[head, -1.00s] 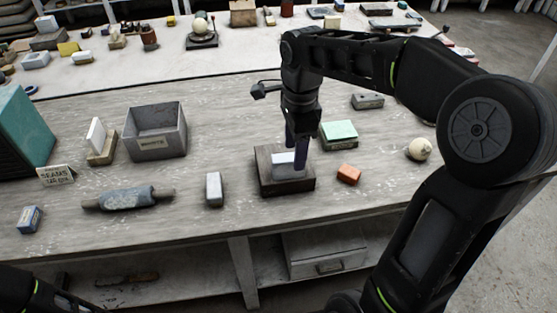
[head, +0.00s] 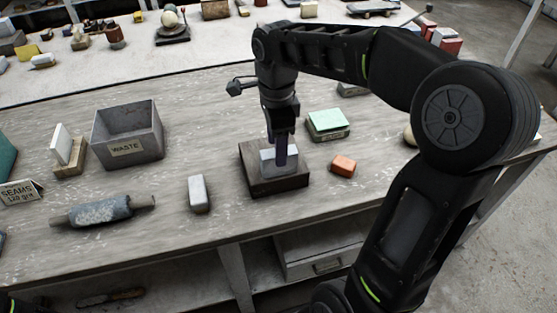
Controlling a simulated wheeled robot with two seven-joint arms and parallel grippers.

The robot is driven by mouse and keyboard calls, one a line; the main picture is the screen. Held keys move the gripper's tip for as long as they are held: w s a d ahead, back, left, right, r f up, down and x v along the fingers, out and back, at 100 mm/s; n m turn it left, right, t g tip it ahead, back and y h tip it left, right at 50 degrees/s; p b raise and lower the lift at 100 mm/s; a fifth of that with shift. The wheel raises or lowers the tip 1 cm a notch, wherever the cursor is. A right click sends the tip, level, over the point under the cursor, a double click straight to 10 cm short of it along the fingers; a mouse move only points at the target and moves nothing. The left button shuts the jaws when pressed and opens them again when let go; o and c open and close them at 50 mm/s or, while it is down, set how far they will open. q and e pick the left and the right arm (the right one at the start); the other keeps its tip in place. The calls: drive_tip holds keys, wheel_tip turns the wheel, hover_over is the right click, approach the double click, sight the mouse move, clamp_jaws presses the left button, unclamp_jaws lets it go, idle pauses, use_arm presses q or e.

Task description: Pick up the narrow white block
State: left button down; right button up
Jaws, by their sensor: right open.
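A narrow white block (head: 197,192) lies on the grey worktop, left of a dark wooden tray (head: 284,186). A whitish block (head: 267,158) sits in the tray, partly hidden by my right gripper. My right gripper (head: 280,160) points down over the tray, with its dark fingers at this block. The jaws are open; I cannot tell whether they touch the block or straddle it. My left gripper is not in view.
A grey WASTE bin (head: 152,125), a white slab in a wooden stand (head: 70,165) and a roller (head: 98,211) are to the left. A green-topped block (head: 327,121) and an orange block (head: 343,166) are right of the tray.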

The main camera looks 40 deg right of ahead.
drive_tip(key=shift+f, duration=0.2)
drive_tip(key=shift+s+d+f+p, duration=0.15)
drive_tip(key=shift+f+p, duration=0.3)
drive_tip(key=shift+f, duration=2.15)
clamp_jaws()
